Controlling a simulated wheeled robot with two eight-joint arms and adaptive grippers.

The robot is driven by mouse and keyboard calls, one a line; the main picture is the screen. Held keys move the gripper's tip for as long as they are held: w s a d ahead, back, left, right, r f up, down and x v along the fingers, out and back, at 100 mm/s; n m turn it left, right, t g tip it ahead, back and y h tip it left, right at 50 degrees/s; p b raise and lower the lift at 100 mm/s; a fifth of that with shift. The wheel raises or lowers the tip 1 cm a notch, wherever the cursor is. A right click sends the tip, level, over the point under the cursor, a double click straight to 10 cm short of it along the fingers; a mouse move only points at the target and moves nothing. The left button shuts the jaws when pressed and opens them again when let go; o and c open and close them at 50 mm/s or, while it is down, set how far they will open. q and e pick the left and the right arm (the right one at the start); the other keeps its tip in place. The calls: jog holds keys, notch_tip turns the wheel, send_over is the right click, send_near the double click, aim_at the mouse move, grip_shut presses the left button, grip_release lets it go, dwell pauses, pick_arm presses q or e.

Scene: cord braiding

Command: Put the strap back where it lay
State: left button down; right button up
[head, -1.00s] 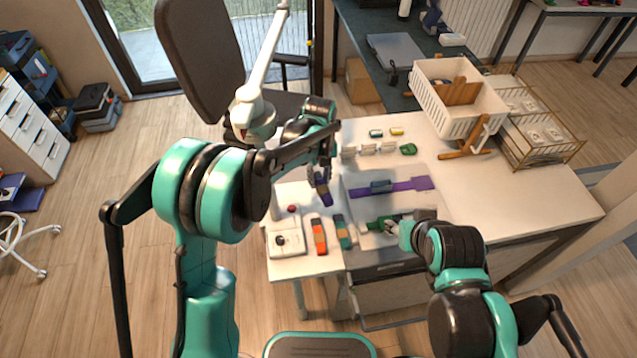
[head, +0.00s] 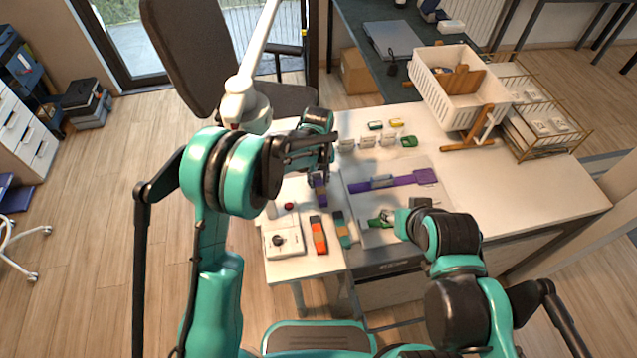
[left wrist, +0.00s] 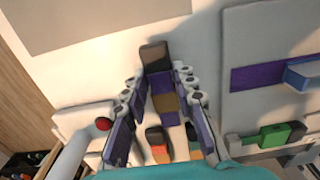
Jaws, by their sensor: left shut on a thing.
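My left gripper (head: 319,178) is shut on a purple strap (head: 321,197) with a tan band and a dark end, above the left part of the table. In the left wrist view the strap (left wrist: 164,85) runs lengthwise between the fingers; its height above the table is hard to judge. An orange strap (head: 319,236) and a teal strap (head: 341,229) lie side by side nearer the front edge. My right gripper (head: 390,217) is by a green piece (head: 375,223) at the front of the grey board; whether it grips it is unclear.
The grey board (head: 424,210) bears a long purple strip (head: 405,182) with a blue-grey block. A white device (head: 282,240) with a knob stands at the left front. Small holders (head: 366,142) line the back. A white basket (head: 445,92) stands at the back right. The right tabletop is clear.

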pick_arm(q)
jog(key=shift+f, duration=0.5)
jog(key=shift+f, duration=0.15)
jog(key=c, duration=1.2)
grip_release()
